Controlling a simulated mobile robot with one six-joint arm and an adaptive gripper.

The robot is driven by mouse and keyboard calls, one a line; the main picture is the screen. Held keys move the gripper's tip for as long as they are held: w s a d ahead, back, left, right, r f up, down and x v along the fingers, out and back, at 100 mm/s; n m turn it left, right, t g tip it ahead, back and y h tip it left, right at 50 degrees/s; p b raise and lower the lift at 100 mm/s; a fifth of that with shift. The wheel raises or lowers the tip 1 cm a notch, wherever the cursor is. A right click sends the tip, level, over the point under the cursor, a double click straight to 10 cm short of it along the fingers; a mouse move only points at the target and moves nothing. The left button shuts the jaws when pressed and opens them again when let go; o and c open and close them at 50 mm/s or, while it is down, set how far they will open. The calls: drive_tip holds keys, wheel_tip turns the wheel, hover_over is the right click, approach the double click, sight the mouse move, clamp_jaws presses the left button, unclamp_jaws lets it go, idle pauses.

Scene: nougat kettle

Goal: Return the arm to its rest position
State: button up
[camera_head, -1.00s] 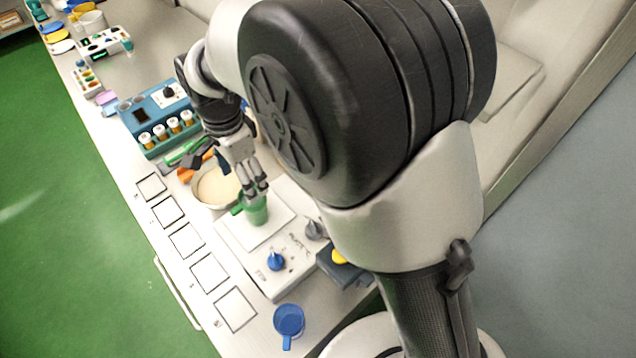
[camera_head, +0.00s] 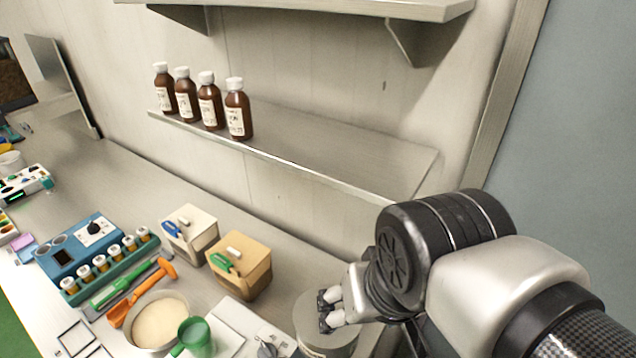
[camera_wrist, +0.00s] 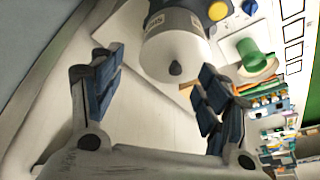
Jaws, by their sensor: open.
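My gripper (camera_head: 330,309) is in the lower right of the head view, in front of a light cylindrical container. In the wrist view my gripper (camera_wrist: 162,64) has its two blue-padded fingers spread wide with nothing between them. My arm is folded back toward the right. The green cup (camera_head: 196,338) stands on the white plate of the device, apart from my gripper; it also shows in the wrist view (camera_wrist: 252,58).
A pan of pale contents (camera_head: 160,322), a green-handled tool (camera_head: 122,286) and a blue rack device (camera_head: 85,250) are on the bench at left. Two bins (camera_head: 190,232) (camera_head: 240,268) stand near the wall. Brown bottles (camera_head: 238,112) line a shelf (camera_head: 330,150) above.

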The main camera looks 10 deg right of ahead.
drive_tip(key=s+d, duration=0.1)
drive_tip(key=s+f+n, duration=0.1)
drive_tip(key=shift+s+d, duration=0.3)
drive_tip(key=shift+d, duration=0.05)
wheel_tip(320, 180, down, 5)
drive_tip(key=b, duration=0.5)
drive_tip(key=shift+r, duration=0.1)
idle(0.7)
